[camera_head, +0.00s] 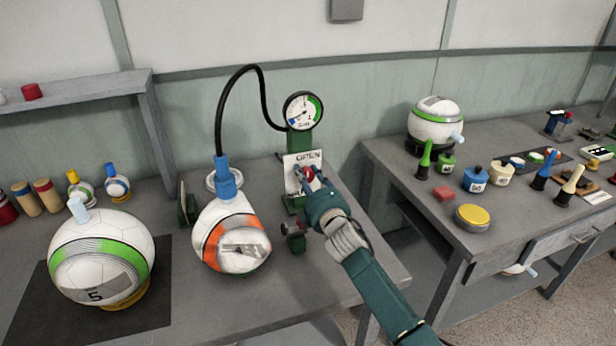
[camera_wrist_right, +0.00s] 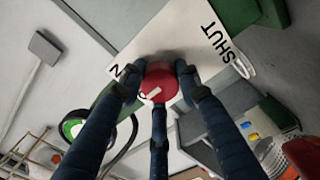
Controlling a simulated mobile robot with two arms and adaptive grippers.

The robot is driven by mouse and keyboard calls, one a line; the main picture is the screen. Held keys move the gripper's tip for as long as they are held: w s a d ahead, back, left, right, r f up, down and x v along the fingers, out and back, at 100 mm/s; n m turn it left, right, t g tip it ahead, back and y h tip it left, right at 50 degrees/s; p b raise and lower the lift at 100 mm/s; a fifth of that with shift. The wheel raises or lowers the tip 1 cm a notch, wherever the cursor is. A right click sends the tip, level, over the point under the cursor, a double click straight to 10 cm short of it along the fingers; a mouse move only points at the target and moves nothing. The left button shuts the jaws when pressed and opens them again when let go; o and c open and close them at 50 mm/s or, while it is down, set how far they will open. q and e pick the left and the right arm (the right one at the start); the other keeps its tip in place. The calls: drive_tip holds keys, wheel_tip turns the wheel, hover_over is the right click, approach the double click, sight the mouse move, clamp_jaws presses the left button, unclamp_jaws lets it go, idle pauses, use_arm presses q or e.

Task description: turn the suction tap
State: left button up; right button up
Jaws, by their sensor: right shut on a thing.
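The suction tap (camera_wrist_right: 160,82) is a red round knob with a white mark, in front of a white plate (camera_wrist_right: 205,30) lettered SHUT at one end. In the head view the plate's OPEN lettering shows at its top, and part of the red tap (camera_head: 308,173) shows above my gripper. My right gripper (camera_wrist_right: 158,88) has its dark fingers closed around the knob; it also shows in the head view (camera_head: 312,185). The white mark on the knob points toward the lower left in the wrist view. My left gripper is not in view.
A round gauge (camera_head: 303,110) tops the green post, with a black hose (camera_head: 221,105) running to a blue fitting on an orange-and-white ball (camera_head: 232,240). A green-banded ball (camera_head: 100,255) sits at left. The right bench (camera_head: 400,165) holds several small jars and tools.

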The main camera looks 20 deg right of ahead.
drive_tip(key=shift+s+a+f, duration=0.1)
drive_tip(key=shift+a+f, duration=0.05)
drive_tip(key=shift+a, duration=0.25)
drive_tip(key=o, duration=1.2)
drive_tip(key=shift+a, duration=0.15)
drive_tip(key=shift+c, duration=0.2)
drive_tip(key=shift+d, duration=0.25)
drive_tip(key=shift+s, duration=0.2)
drive_tip(key=s, duration=1.1)
drive_tip(key=shift+s, duration=0.2)
drive_tip(key=shift+d, duration=0.1)
